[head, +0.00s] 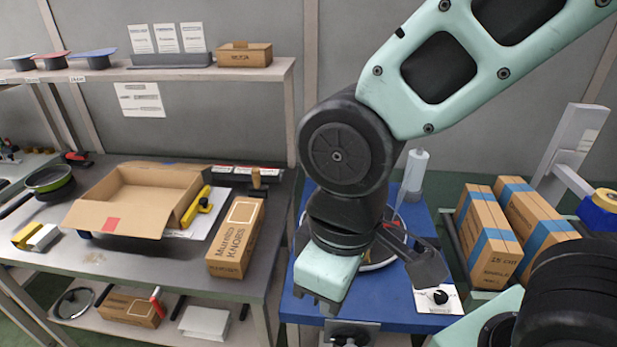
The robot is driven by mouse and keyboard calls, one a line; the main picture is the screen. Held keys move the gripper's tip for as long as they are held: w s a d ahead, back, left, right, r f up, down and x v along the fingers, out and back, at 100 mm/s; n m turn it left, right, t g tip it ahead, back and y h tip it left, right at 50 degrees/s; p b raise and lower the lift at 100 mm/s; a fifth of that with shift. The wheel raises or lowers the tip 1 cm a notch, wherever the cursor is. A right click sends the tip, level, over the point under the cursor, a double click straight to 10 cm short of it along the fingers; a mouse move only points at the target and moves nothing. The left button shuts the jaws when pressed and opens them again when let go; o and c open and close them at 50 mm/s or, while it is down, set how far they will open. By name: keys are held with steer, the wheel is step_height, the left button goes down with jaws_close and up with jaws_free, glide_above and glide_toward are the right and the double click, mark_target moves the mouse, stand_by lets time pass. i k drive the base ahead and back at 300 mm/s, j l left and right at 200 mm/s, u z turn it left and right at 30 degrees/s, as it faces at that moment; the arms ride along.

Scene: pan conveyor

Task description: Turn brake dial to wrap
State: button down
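A small black dial (441,297) sits on a white plate (424,302) at the right front of the blue table (305,309). Any lettering on the plate is too small to read, and I cannot tell the dial's setting. My gripper (318,297) hangs over the left front of the blue table, pointing down, to the left of the dial and apart from it. Its fingertips are small and mostly turned from view, so I cannot tell whether it is open or shut. Another dark knob-like part (350,339) shows at the table's front edge, partly cut off.
A white bottle (414,172) stands at the back of the blue table. A round white item (381,262) is partly hidden behind my wrist. Taped cartons (487,240) stand on the right.

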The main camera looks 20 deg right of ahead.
mark_target(441, 297)
steer(key=k+z, duration=0.1)
steer(key=z, duration=0.55)
steer(key=k+l+z, duration=0.1)
steer(key=z, duration=0.25)
